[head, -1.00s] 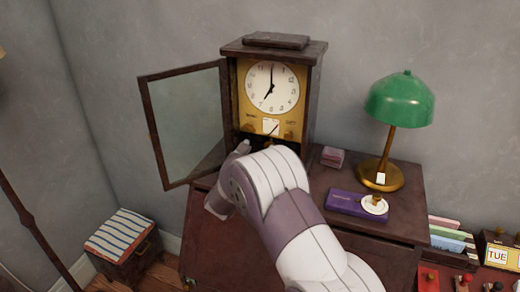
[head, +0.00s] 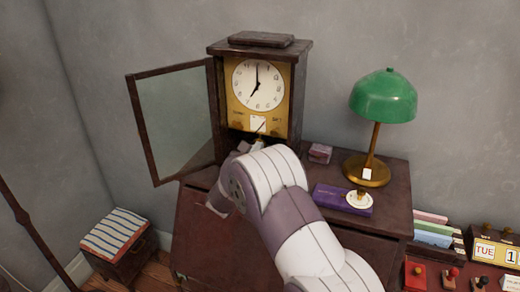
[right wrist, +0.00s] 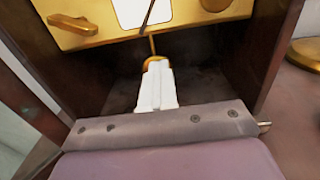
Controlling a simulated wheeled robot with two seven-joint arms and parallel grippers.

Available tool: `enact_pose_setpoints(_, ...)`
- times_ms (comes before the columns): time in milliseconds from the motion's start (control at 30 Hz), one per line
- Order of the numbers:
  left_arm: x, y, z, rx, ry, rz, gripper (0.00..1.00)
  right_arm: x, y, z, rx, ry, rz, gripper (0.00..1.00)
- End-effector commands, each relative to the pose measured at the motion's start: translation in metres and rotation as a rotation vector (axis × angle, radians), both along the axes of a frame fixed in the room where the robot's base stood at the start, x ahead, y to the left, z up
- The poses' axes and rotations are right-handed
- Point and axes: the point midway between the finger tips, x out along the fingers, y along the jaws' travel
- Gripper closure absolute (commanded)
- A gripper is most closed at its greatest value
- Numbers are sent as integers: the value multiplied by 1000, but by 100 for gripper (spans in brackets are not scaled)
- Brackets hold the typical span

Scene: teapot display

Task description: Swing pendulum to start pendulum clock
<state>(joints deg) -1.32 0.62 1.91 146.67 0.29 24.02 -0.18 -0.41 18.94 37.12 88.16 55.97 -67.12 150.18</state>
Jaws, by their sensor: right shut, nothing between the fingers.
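The pendulum clock (head: 258,88) stands on a dark wooden desk, its glass door (head: 174,122) swung open to the left. Its hands read about seven. In the right wrist view the pendulum (right wrist: 154,62) hangs below the brass dial plate, a thin rod with a round brass bob. My right gripper (right wrist: 156,78) is shut and empty, inside the lower case, its white fingertips right at the bob and partly covering it. I cannot tell whether they touch. In the head view my right arm hides much of the lower case. My left gripper is not in view.
A green lamp (head: 383,97) stands right of the clock. The case's side walls flank my gripper closely. A striped stool (head: 115,232) stands at the lower left.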

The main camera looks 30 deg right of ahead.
Motion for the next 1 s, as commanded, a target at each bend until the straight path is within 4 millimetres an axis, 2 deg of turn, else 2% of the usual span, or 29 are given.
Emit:
enact_pose_setpoints(33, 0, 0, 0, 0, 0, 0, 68, 1, -3, 5, -4, -11, -5, 100)
enact_pose_setpoints(667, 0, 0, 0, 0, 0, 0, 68, 1, -3, 7, -5, -14, -5, 100)
enact_pose_setpoints(700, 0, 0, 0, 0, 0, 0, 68, 1, -3, 7, -5, -14, -5, 96)
enact_pose_setpoints(767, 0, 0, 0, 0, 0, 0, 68, 1, -3, 7, -5, -15, -5, 78)
enact_pose_setpoints(967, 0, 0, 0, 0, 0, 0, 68, 1, -3, 7, -5, -15, -6, 76)
enact_pose_setpoints(1000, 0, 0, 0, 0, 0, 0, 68, 19, -2, -8, -5, 10, -3, 74)
